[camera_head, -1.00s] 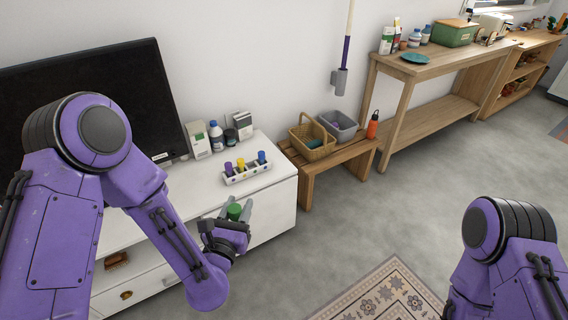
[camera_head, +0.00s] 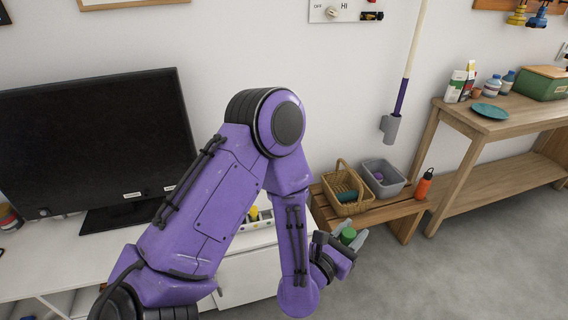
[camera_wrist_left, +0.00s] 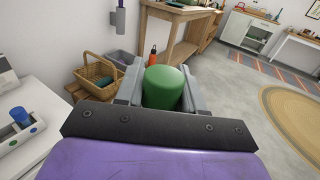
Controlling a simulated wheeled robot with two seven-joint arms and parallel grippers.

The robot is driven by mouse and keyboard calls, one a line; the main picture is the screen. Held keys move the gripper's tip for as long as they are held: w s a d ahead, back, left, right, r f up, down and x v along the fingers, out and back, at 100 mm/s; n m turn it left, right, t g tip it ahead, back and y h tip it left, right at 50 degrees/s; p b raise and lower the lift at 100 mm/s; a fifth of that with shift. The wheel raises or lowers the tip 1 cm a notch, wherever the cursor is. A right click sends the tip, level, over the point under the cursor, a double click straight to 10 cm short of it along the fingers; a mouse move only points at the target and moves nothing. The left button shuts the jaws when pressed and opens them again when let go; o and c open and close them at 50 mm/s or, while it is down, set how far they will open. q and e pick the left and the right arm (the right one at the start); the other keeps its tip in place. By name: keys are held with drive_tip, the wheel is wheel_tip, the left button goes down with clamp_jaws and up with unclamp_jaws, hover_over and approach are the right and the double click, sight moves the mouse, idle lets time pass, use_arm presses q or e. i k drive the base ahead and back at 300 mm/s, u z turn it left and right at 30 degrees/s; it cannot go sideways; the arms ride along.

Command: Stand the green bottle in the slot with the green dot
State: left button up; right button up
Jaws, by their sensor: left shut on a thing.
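My left gripper (camera_head: 349,240) is shut on the green bottle (camera_head: 348,235), off the front right of the white cabinet. In the left wrist view the green bottle (camera_wrist_left: 163,88) sits between the two grey fingers, its rounded green end showing; the rest of it is hidden. The white slotted rack (camera_head: 257,222) is on the cabinet, mostly hidden behind my left arm, with a yellow bottle (camera_head: 253,213) showing. The rack (camera_wrist_left: 20,133) also shows at the left of the wrist view, with a blue bottle (camera_wrist_left: 19,116) and a green dot on its side. My right gripper is out of view.
A wooden bench (camera_head: 375,216) beside the cabinet carries a wicker basket (camera_head: 345,207), a grey bin (camera_head: 384,188) and an orange bottle (camera_head: 424,185). A black television (camera_head: 95,140) stands on the cabinet. Open floor lies at the right.

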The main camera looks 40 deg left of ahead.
sight(261, 219)
drive_tip(key=u, duration=0.4)
drive_tip(key=i, duration=0.85)
drive_tip(key=u, duration=0.6)
